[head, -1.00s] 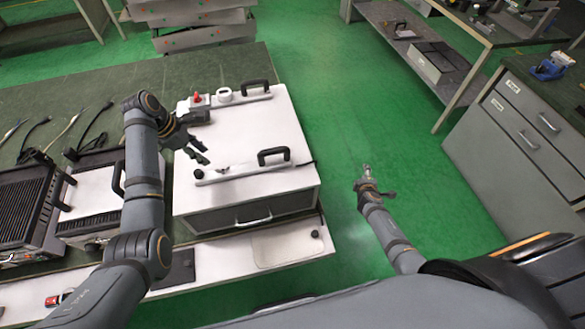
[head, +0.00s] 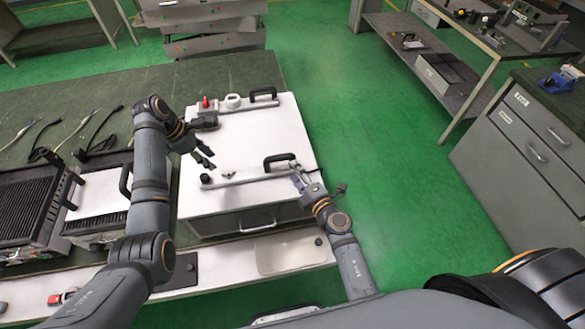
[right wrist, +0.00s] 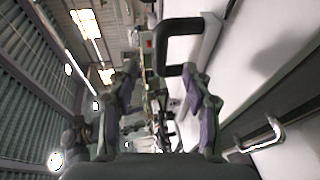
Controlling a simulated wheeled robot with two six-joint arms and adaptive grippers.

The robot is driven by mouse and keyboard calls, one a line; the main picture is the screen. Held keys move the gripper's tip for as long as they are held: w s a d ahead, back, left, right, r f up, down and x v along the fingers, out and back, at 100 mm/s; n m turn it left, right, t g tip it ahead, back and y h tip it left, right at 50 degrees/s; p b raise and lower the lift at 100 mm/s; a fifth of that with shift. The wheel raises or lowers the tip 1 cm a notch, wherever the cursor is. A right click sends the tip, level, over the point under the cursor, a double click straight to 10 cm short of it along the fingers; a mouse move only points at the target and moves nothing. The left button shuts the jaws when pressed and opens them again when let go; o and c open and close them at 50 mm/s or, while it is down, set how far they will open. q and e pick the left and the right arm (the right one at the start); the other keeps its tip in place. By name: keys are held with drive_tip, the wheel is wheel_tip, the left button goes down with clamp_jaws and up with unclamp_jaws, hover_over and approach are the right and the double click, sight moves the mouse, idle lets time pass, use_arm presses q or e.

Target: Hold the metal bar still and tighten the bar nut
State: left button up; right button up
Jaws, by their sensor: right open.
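The metal bar (head: 240,177) lies along the front part of a white box top, with a black handle (head: 280,162) near its right end. A small dark knob (head: 205,179) sits at the bar's left end; I cannot tell whether it is the bar nut. My left gripper (head: 209,142) is open and empty above the box's left side, behind the bar's left end. My right gripper (head: 305,181) is open by the box's right front corner, close to the bar's right end. In the right wrist view its spread fingers (right wrist: 160,95) hold nothing, and a black handle (right wrist: 172,42) shows beyond them.
The white box (head: 245,140) has a second bar with a handle and a red knob (head: 205,102) at its back. Grill units (head: 25,212) stand to the left. A drawer cabinet (head: 520,150) stands far right, with open green floor (head: 385,170) between.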

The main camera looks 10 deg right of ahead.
sight(283, 157)
drive_tip(key=x, duration=0.9)
drive_tip(key=shift+w+f, duration=0.1)
drive_tip(key=shift+w, duration=0.2)
use_arm(q)
drive_tip(key=shift+o, duration=0.2)
use_arm(e)
clamp_jaws()
